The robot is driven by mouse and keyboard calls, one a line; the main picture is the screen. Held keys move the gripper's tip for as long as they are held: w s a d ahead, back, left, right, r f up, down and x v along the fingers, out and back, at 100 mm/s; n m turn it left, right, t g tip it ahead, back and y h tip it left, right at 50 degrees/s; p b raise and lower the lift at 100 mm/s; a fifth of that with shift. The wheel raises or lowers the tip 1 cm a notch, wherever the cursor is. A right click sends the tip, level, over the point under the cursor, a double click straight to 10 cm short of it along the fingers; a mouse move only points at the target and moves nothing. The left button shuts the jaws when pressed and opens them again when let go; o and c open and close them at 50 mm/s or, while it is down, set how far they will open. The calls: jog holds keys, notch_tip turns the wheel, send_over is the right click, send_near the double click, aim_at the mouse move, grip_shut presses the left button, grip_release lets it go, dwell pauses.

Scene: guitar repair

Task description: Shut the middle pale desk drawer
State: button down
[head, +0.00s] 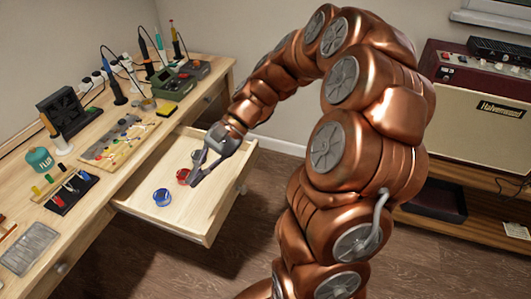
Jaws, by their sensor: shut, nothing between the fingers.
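The middle pale desk drawer (222,214) is pulled far out from the pale wooden desk (95,205). Its front panel faces right and carries a small grey knob (241,189). Inside lie a blue ring-shaped spool (162,197), a red one (182,176) and a dark blue one partly hidden behind my gripper. My gripper (194,182) is shut and empty. It points down over the drawer's interior, on the desk side of the front panel, close to the red spool. I cannot tell whether its tips touch the drawer.
An amplifier (480,103) stands on a wooden shelf at right. The wooden floor (165,275) in front of the drawer is clear.

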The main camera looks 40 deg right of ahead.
jog(key=w+d+f+m+t+y+b, duration=0.2)
jog(key=w+d+f+m+t, duration=0.25)
jog(key=d, duration=0.45)
jog(key=w+d+f+m+t+y+b, duration=0.1)
jog(key=w+d+f+m+t+b, duration=0.3)
jog(key=d, duration=0.6)
jog(key=s+d+f+m+t+h+b, duration=0.1)
jog(key=s+d+f+m+t+h, duration=0.25)
jog(key=d+f, duration=0.5)
jog(key=s+d+f+m+t+h+b, duration=0.15)
jog(key=d+f+m+t, duration=0.45)
jog(key=d, duration=0.6)
jog(key=w+a+g, duration=0.1)
jog(key=w+a, duration=0.2)
jog(key=w, duration=0.3)
jog(key=w+a+m+b, duration=0.1)
jog(key=w+a, duration=0.3)
jog(key=w, duration=0.2)
jog(key=shift+w+r+g, duration=0.15)
jog(key=shift+r+g, duration=0.15)
jog(key=shift+g, duration=0.1)
